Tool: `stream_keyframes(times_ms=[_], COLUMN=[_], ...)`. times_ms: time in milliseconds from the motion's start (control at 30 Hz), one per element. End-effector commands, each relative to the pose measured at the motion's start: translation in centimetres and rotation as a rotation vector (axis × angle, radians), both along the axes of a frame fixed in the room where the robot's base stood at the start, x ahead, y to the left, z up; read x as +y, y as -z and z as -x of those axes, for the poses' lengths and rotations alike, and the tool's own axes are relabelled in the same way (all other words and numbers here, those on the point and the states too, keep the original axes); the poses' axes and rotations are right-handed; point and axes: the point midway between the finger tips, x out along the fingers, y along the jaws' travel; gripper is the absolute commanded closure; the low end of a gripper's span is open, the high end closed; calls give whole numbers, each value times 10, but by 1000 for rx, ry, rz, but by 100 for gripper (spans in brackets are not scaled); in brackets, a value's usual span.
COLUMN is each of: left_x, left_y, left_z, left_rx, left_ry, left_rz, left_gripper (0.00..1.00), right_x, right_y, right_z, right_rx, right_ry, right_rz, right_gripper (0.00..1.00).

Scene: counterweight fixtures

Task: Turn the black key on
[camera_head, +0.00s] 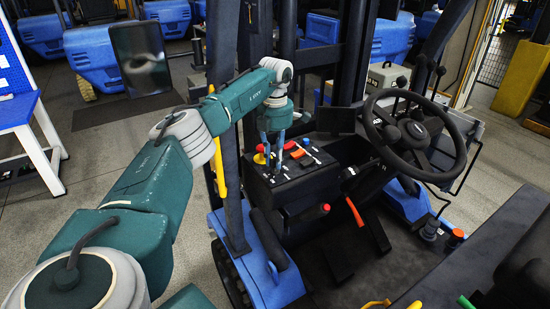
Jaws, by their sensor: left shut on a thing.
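My left arm comes in from the left, and its gripper (272,162) points down onto the black control console (292,187) of a forklift. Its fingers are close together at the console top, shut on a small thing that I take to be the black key. The fingers and the small size hide the key, so I cannot tell its turn position. Red and yellow knobs (262,153) are right beside the fingers, and an orange control (297,154) is just to the right. My right gripper is not in view.
The steering wheel (447,148) and a small dark screen (336,121) are right of the console. A yellow grab bar (219,168) and a dark post (233,210) stand close to my left forearm. A red-tipped lever (324,208) is below the console. Other blue machines stand behind.

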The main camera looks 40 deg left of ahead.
Motion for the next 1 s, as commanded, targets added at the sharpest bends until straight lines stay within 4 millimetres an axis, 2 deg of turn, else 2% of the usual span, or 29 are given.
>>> stream_keyframes(times_ms=[267,1000], left_x=[0,-1], left_y=[-1,-2], left_z=[-1,-4], left_rx=[-2,-5], left_ry=[97,666], left_rz=[0,-1], left_gripper=[100,100], right_x=[2,2], right_y=[-1,-1], right_z=[-11,-10], right_rx=[-17,-14], right_ry=[1,1], right_rz=[-3,-3], right_gripper=[60,60])
